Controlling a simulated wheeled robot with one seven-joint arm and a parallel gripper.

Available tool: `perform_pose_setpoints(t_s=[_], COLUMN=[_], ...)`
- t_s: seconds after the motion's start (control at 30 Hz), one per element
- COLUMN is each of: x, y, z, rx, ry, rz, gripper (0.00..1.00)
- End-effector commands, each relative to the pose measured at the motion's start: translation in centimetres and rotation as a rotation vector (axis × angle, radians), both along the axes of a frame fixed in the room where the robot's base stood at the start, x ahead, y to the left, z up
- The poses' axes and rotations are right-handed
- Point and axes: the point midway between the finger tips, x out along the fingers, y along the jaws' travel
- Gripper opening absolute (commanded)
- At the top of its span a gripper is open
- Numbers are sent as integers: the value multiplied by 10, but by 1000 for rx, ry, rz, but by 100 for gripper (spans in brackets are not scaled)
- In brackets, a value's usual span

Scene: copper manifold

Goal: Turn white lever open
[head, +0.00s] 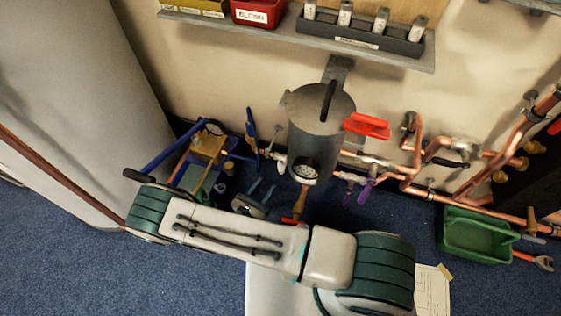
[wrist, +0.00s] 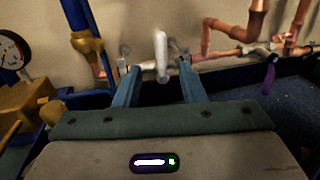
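In the wrist view the white lever (wrist: 161,58) points up from the copper pipework, in line with the gap between my fingers. My gripper (wrist: 160,72) is open, with one blue-grey finger on each side of the lever's line. I cannot tell whether either finger touches it. In the head view my gripper (head: 264,186) is low, just left of the grey tank's base. A small white part (head: 281,162) there may be the lever, but it is too small to be sure.
A grey tank (head: 320,120) with a gauge stands beside my gripper. A red lever (head: 367,126), a blue lever (head: 251,130) and a purple handle (head: 365,193) are nearby. Brass and blue fittings (head: 208,143) stand left. A green tray (head: 475,236) lies right.

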Motion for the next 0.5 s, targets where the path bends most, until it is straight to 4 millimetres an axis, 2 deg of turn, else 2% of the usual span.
perform_pose_setpoints(t_s=[0.3, 0.5], x=[59, 84], y=[-37, -51], z=[-3, -2], rx=[0, 2], ry=[0, -1], rz=[-6, -6], gripper=[37, 37])
